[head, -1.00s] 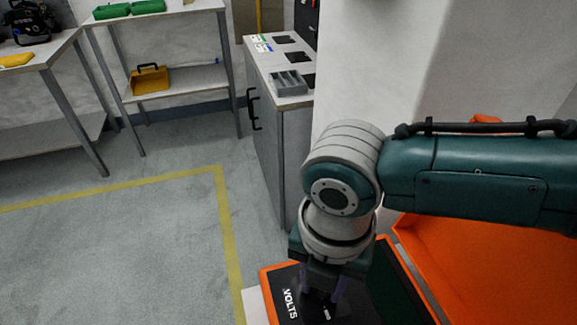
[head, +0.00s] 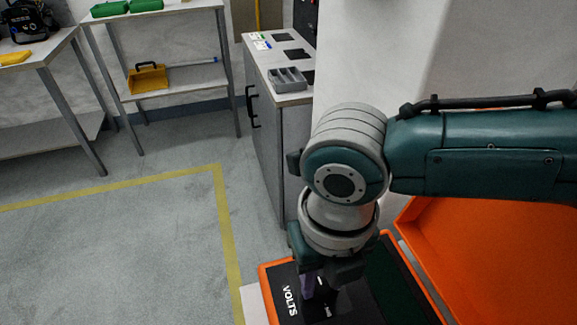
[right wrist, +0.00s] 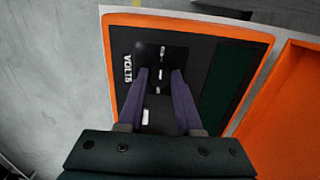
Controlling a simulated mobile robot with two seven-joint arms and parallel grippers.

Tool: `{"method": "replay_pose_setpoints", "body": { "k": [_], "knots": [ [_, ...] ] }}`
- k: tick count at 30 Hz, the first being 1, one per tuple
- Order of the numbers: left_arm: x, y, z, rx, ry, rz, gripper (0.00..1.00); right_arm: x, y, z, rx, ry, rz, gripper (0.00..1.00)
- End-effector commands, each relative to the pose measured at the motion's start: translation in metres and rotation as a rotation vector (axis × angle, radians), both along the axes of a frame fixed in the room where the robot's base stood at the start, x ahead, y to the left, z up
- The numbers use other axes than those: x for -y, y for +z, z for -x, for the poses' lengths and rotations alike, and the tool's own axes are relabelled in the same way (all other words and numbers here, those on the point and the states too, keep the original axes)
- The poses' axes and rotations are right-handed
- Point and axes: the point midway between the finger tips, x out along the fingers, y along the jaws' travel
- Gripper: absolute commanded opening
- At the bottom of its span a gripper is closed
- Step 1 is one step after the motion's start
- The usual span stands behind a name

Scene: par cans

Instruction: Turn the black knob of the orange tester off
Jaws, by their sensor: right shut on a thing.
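The orange tester (head: 268,300) sits at the bottom of the head view, with a dark panel and the word VOLTS. In the right wrist view its orange rim (right wrist: 195,22) frames the panel, with small white marks on it. My right gripper (head: 322,292) reaches down to the panel beside the word VOLTS. In the right wrist view its purple fingers (right wrist: 160,74) stand on either side of the black knob (right wrist: 158,92), shut on it. The knob is hard to tell from the dark panel, so its setting is unclear. My left gripper is out of view.
An orange open lid (head: 490,255) stands right of the panel. A grey cabinet (head: 270,140) with a grey tray (head: 288,82) on top is behind, beside a white wall or pillar (head: 385,60). Open floor with yellow tape (head: 226,220) lies to the left.

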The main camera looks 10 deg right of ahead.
Motion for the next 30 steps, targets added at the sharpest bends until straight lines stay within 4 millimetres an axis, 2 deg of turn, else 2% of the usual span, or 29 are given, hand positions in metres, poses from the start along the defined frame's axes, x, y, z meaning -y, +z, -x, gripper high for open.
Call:
{"method": "replay_pose_setpoints", "body": {
  "k": [14, 15, 22, 30],
  "knots": [
    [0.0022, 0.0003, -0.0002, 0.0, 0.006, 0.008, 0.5, -0.0011, 0.0011, 0.0003, -0.001, 0.014, -0.002, 0.0],
    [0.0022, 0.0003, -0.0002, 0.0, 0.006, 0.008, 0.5, -0.0011, 0.0011, 0.0002, -0.001, 0.013, -0.002, 0.38],
    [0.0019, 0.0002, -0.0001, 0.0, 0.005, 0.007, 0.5, -0.0006, 0.0006, 0.0001, -0.001, 0.012, -0.001, 0.64],
    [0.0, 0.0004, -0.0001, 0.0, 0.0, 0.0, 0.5, -0.0002, 0.0018, -0.0001, 0.0, 0.011, -0.001, 0.64]
  ]
}}
